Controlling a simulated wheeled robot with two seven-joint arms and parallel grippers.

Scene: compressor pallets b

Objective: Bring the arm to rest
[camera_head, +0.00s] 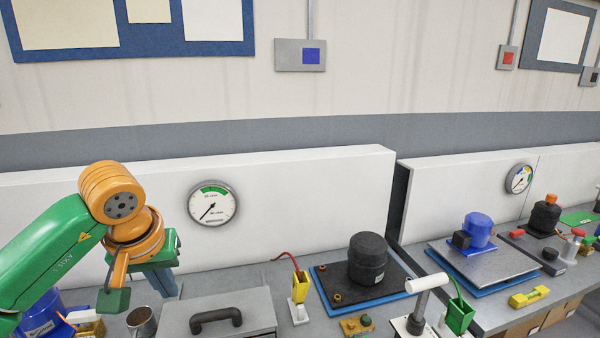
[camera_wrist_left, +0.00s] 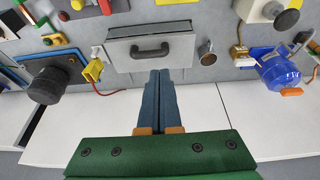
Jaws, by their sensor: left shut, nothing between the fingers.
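My left arm (camera_head: 50,255), green and orange, comes in from the left in the head view. My left gripper (camera_head: 172,292) hangs above the left end of the bench, behind the grey box with a dark handle; its blue fingers show partly. In the left wrist view, the gripper (camera_wrist_left: 160,74) has its two blue fingers together with nothing between them. The fingertips point toward the grey box (camera_wrist_left: 178,52), and I cannot tell the gap. The box also shows in the head view (camera_head: 256,310). My right gripper is not in view.
A black compressor (camera_head: 367,262) stands on a blue-edged pallet. A metal cup (camera_head: 141,322) and a blue compressor (camera_wrist_left: 278,70) are near the gripper. A white panel (camera_head: 300,200) backs the bench.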

